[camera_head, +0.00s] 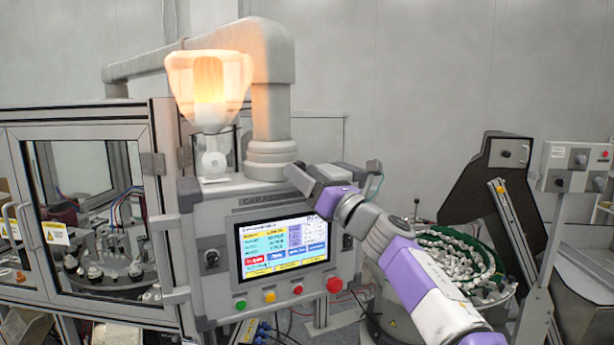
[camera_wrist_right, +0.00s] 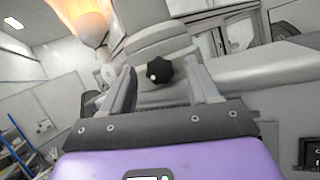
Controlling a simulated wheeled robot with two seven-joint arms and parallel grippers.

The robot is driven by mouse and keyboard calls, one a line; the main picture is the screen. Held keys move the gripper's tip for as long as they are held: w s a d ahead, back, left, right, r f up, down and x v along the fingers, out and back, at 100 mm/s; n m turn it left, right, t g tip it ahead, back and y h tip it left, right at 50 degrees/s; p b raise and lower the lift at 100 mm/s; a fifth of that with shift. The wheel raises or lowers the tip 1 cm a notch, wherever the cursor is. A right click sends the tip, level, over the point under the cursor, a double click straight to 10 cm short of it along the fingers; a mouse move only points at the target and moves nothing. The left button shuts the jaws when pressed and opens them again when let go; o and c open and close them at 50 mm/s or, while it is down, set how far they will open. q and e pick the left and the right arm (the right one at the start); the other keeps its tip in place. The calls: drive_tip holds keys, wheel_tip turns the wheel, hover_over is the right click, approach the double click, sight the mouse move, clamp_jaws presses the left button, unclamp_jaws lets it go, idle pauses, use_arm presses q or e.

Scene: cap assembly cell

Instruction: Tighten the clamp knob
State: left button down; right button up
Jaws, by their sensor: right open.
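The clamp knob (camera_wrist_right: 159,70) is a black star-shaped knob with a light centre spot, seen in the right wrist view. It appears between and just beyond the fingertips of my right gripper (camera_wrist_right: 160,78), whose two fingers stand apart with nothing held. I cannot tell any contact with the knob. In the head view my right gripper (camera_head: 293,177) is at the top of the control panel, beside the foot of the thick grey column (camera_head: 270,130). I cannot make out the knob there; the gripper seems to hide it. My left gripper is not in view.
The control panel's screen (camera_head: 285,244) is just below my right gripper, with a red mushroom button (camera_head: 334,285) at its lower right. A glazed enclosure (camera_head: 85,210) stands left; a part-filled bowl (camera_head: 470,260) stands right.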

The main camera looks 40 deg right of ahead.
drive_tip(key=b+v, duration=0.3)
drive_tip(key=v, duration=0.4)
drive_tip(key=shift+s, duration=0.25)
drive_tip(key=shift+f, duration=0.15)
